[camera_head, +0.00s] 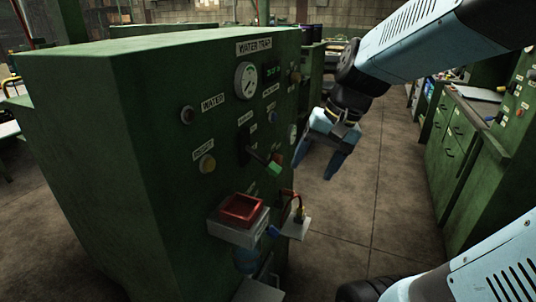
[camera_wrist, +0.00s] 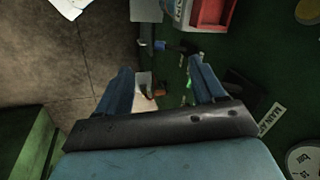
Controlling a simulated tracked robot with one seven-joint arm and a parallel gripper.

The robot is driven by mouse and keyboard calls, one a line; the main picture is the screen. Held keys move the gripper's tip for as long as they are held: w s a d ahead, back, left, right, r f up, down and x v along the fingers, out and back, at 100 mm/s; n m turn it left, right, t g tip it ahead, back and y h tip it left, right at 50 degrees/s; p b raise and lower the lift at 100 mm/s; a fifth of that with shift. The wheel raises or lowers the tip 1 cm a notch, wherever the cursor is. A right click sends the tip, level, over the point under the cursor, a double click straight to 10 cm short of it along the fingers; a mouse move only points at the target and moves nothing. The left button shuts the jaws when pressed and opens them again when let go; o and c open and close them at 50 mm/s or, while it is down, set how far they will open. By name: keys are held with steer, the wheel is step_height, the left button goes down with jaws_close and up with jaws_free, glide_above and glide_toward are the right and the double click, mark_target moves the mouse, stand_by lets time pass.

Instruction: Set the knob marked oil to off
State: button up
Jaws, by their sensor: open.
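A lever with a green grip (camera_head: 274,168) juts from the panel. Below it, a red-topped box (camera_head: 241,210) and a small shelf with a red hose (camera_head: 296,222) stick out. A gauge (camera_head: 246,80) is above. Bare floor (camera_head: 350,215) lies between this cabinet and another green cabinet (camera_head: 455,140).

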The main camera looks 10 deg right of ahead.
steer(key=w+a+f+m+g+y, duration=0.1)
steer(key=w+f+m+g+y, duration=0.1)
steer(key=w+f+m+y, duration=0.4)
steer(key=m+t+y, duration=0.5)
steer(key=m+t, duration=0.6)
steer(key=m, duration=0.4)
glide_toward(281, 159)
steer(key=x, duration=1)
steer(key=shift+w+d+f, duration=0.1)
steer(key=shift+d+f, duration=0.05)
steer(key=shift+f, duration=0.05)
